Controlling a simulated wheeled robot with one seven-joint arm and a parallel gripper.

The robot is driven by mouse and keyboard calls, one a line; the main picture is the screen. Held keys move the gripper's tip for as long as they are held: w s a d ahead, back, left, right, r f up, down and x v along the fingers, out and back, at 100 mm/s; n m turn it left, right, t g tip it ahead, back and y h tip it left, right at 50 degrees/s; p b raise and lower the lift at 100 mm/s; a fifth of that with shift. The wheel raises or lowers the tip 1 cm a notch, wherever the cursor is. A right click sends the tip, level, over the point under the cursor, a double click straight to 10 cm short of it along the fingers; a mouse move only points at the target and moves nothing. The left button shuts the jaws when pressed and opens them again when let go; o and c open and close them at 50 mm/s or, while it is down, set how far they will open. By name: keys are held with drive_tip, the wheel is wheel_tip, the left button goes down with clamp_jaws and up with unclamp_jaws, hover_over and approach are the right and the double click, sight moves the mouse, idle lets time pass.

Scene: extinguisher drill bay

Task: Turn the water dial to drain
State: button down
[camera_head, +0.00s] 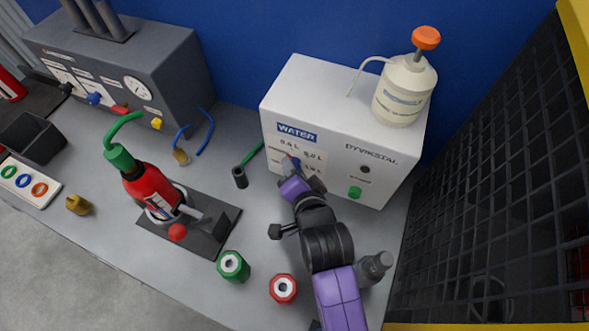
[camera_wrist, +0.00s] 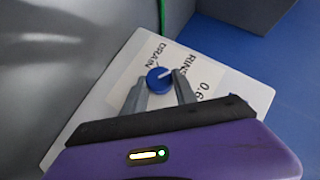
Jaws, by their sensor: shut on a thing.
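The water dial (camera_wrist: 159,80) is a round blue knob with a white pointer line, on the white label panel. In the wrist view the pointer slants up and right, toward the RINSE lettering (camera_wrist: 191,68). The DRAIN lettering (camera_wrist: 151,52) is above the dial. My gripper (camera_wrist: 160,88) is shut on the dial, one finger on each side. In the head view my gripper (camera_head: 291,166) reaches the front of the white WATER box (camera_head: 330,100), and mostly hides the dial there.
A white pump bottle (camera_head: 402,92) with an orange knob stands on the box. A green knob (camera_head: 355,192) is on its front. A red extinguisher (camera_head: 152,187) stands on a dark mat to the left. A black mesh fence (camera_head: 470,180) is at right.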

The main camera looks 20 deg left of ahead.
drive_tip(key=n+h, duration=0.1)
drive_tip(key=h, duration=0.1)
drive_tip(key=shift+a+r+n+h, duration=0.15)
drive_tip(key=shift+a+n+h, duration=0.1)
drive_tip(key=shift+n+h, duration=0.15)
drive_tip(key=n+h, duration=0.1)
drive_tip(key=h, duration=0.2)
drive_tip(key=shift+a+n+h, duration=0.25)
drive_tip(key=shift+n+h, duration=0.05)
drive_tip(key=shift+n, duration=0.1)
drive_tip(key=n+h, duration=0.1)
drive_tip(key=h, duration=0.1)
drive_tip(key=shift+a+h, duration=0.15)
drive_tip(key=shift+h, duration=0.15)
drive_tip(key=shift+s+a+n+h+b, duration=0.1)
drive_tip(key=shift+n+h+b, duration=0.5)
drive_tip(key=shift+n+h, duration=0.55)
drive_tip(key=shift+h, duration=0.35)
drive_tip(key=c, duration=1)
unclamp_jaws()
